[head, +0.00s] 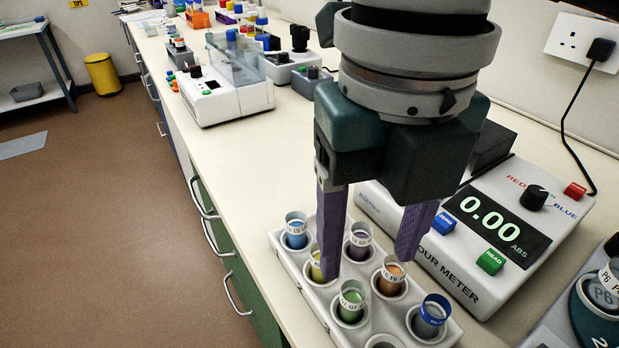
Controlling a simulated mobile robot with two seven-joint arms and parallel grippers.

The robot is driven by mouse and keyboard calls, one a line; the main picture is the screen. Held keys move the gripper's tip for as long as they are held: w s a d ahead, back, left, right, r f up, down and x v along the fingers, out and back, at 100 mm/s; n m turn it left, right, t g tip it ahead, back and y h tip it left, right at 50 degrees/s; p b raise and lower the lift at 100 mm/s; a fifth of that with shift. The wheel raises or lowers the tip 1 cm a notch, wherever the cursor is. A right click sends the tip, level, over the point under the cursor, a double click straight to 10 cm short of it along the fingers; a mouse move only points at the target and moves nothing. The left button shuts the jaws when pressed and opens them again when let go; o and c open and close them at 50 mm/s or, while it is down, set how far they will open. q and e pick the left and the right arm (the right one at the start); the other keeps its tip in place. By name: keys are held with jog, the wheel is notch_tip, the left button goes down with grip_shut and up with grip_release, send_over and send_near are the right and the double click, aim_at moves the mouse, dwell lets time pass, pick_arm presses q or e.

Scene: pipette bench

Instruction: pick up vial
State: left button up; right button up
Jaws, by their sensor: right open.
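A white rack (277,243) on the bench holds several upright small vials. I see a blue vial (296,232), a yellow vial (316,272), a purple vial (360,243), an orange vial (391,277), a green vial (351,301) and a grey-blue vial (430,316) with a blue rim. My right gripper (367,266) points down over the rack, open, with purple fingers apart. The purple vial shows between its fingers, and the orange vial is close to the right finger. The left finger partly hides the yellow vial. I see no vial gripped. My left gripper is out of view.
A colour meter (470,262) reading 0.00 stands right of the rack, close to my right finger. Another device (603,290) is at the right edge. Farther back stand a white instrument (226,98) and small bottles. The bench between is clear.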

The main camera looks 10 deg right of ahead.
aim_at(354, 290)
jog(key=f, duration=0.8)
jog(key=shift+w+a, duration=0.15)
jog(key=shift+w, duration=0.2)
jog(key=shift+c, duration=0.4)
grip_shut()
